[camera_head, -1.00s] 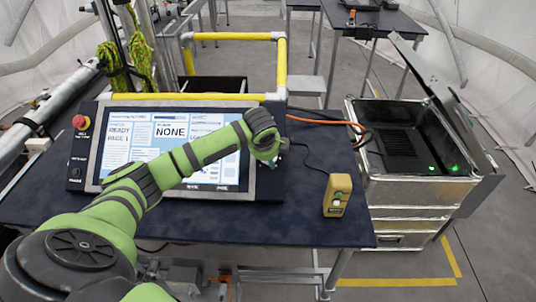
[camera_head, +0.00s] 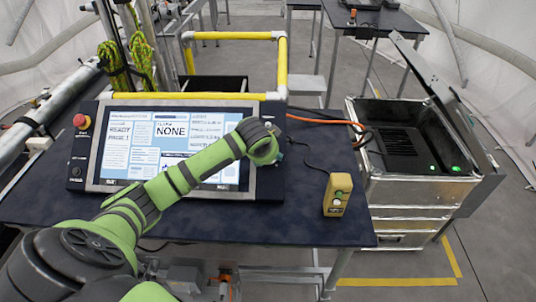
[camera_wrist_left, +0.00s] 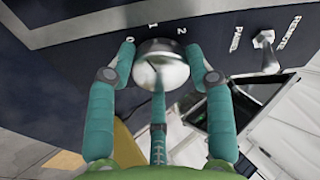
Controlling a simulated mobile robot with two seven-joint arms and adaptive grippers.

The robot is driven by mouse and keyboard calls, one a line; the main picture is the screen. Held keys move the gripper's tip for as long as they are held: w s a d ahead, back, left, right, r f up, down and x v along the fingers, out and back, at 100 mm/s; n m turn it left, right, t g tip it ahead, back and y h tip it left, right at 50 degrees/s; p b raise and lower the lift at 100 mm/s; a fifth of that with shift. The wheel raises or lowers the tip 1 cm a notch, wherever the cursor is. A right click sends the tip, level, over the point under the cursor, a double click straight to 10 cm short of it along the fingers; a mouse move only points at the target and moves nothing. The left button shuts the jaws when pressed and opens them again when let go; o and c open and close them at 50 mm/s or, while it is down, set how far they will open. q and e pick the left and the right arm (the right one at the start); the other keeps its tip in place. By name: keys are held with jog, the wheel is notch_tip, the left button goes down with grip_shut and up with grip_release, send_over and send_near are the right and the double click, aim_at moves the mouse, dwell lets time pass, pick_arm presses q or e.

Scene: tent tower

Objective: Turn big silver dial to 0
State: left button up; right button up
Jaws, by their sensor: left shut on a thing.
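The big silver dial (camera_wrist_left: 163,62) is a round metal knob on the dark panel in the left wrist view. The marks 0, 1 and 2 are printed around its far side, with 0 at the left, 1 in the middle and 2 at the right. My left gripper (camera_wrist_left: 161,70) is shut on the dial, its teal fingers around both sides and one below. Which mark the dial points to, I cannot tell. In the head view my left arm's wrist (camera_head: 258,143) covers the panel's right edge and hides most of the dial. My right gripper is not in view.
A silver toggle switch (camera_wrist_left: 265,48) stands right of the dial. The console screen (camera_head: 165,150) shows NONE. A yellow pendant box (camera_head: 337,195) stands on the table (camera_head: 270,225), its cable running to the left. An open metal case (camera_head: 415,187) stands at the right.

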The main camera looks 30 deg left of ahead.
pick_arm(q)
jog(key=n, duration=0.5)
jog(key=shift+y, duration=0.3)
jog(key=shift+n+t, duration=0.3)
jog(key=shift+n, duration=0.1)
jog(key=o, duration=1.2)
jog(key=shift+s+a, duration=0.1)
jog(key=shift+c, duration=0.2)
jog(key=v, duration=1.2)
